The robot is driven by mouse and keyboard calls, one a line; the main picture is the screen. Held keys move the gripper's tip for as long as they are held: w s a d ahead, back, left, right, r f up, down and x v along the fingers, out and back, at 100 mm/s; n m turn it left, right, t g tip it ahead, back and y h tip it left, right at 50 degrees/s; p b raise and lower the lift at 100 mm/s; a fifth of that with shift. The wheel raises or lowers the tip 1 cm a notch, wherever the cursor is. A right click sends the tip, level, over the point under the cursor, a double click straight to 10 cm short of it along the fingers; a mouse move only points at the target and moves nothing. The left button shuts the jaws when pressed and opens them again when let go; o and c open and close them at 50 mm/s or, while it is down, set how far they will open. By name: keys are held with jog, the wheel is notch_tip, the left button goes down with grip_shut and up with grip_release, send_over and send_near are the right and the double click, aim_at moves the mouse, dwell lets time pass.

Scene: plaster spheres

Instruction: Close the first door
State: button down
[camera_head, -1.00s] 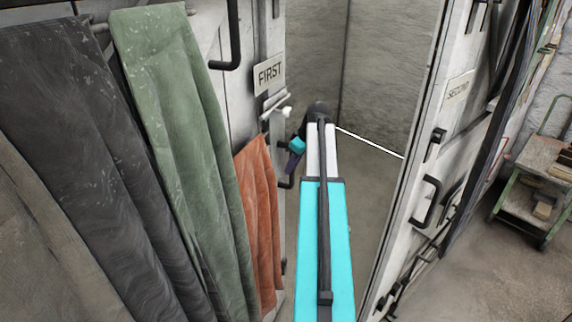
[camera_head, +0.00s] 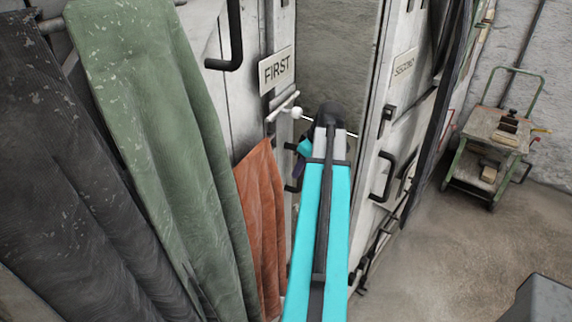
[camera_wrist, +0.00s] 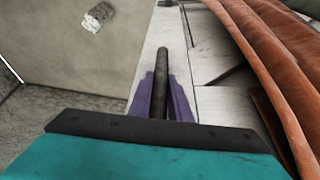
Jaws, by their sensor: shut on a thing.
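The first door (camera_head: 242,112) is a worn white panel with a "FIRST" sign (camera_head: 277,69) and stands at an angle to the second door, with an opening between them. My gripper (camera_head: 299,167) is at the door's free edge, below the white-knobbed rail. In the wrist view, the purple fingers of my gripper (camera_wrist: 162,97) are closed around a dark upright bar handle (camera_wrist: 163,62) on the white door face. In the head view, my arm partly hides the handle and the door's lower edge.
Black, green (camera_head: 155,130) and orange (camera_head: 262,215) cloths hang on the left. The second door (camera_head: 375,150), with black handles, is to the right of the opening. A trolley (camera_head: 495,140) stands against the right wall. Floor between it and the doors is clear.

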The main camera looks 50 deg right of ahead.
jog(key=shift+s+d+r, duration=0.1)
jog(key=shift+s+d, duration=0.05)
jog(key=shift+s, duration=0.45)
jog(key=shift+s+d, duration=0.1)
jog(key=shift+s, duration=0.5)
jog(key=c, duration=1.6)
grip_release()
jog(key=shift+a, duration=0.1)
jog(key=shift+c, duration=0.2)
jog(key=shift+s, duration=0.1)
jog(key=b+v, duration=0.3)
jog(key=v, duration=1)
jog(key=shift+s+r, duration=0.15)
jog(key=shift+r, duration=0.1)
jog(key=shift+a, duration=0.1)
